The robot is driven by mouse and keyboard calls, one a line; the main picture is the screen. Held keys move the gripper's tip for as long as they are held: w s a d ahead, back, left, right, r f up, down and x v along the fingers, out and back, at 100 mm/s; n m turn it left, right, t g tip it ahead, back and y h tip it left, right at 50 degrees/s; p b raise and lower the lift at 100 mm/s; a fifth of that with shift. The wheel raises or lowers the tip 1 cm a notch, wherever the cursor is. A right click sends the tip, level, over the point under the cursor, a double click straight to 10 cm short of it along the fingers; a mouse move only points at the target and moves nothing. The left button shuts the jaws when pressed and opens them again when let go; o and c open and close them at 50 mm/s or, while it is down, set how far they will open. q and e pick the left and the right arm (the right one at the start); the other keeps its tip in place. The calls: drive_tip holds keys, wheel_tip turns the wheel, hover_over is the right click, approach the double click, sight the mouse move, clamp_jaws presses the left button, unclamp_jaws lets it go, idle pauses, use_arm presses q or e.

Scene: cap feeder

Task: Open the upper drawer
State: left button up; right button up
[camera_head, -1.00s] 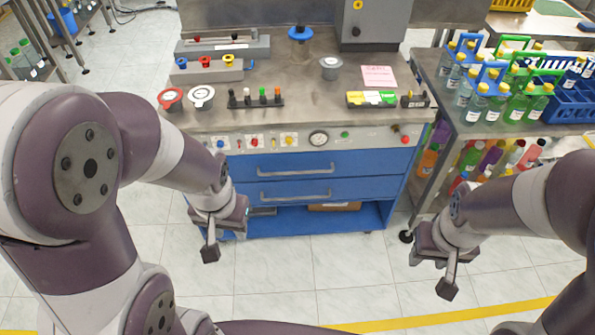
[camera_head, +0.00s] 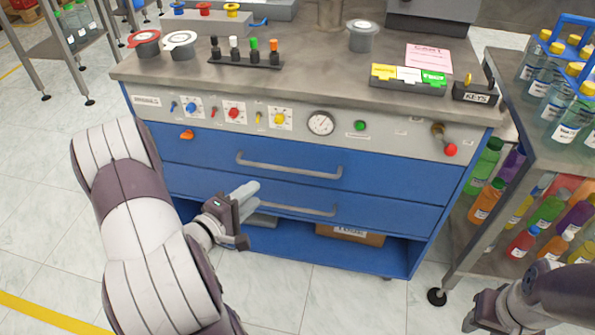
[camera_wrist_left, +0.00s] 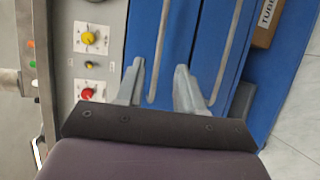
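The upper drawer (camera_head: 210,155) is a blue front with a grey bar handle (camera_head: 290,168), below the control panel. It looks shut. My left gripper (camera_head: 245,208) is open and empty in front of the drawers, near the left ends of the handles. In the left wrist view its fingers (camera_wrist_left: 160,85) are spread, and the upper handle (camera_wrist_left: 163,45) lies between them in the picture; I see no contact. The lower drawer's handle (camera_wrist_left: 232,45) runs to the right of the fingers there. My right gripper (camera_head: 488,315) is at the lower right, partly cut off, its opening unclear.
The lower drawer (camera_head: 370,212) is also shut, above an open shelf with a cardboard box (camera_head: 350,235). The control panel (camera_head: 385,143) has knobs and a gauge. A bottle rack (camera_head: 555,155) stands at the right. The floor in front is clear.

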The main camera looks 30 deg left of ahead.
sight(285, 170)
use_arm(q)
drive_tip(key=b+x, duration=0.4)
drive_tip(key=x, duration=0.8)
drive_tip(key=shift+w+f+b, duration=0.15)
drive_tip(key=shift+w+b, duration=0.1)
drive_tip(key=shift+b, duration=0.05)
clamp_jaws()
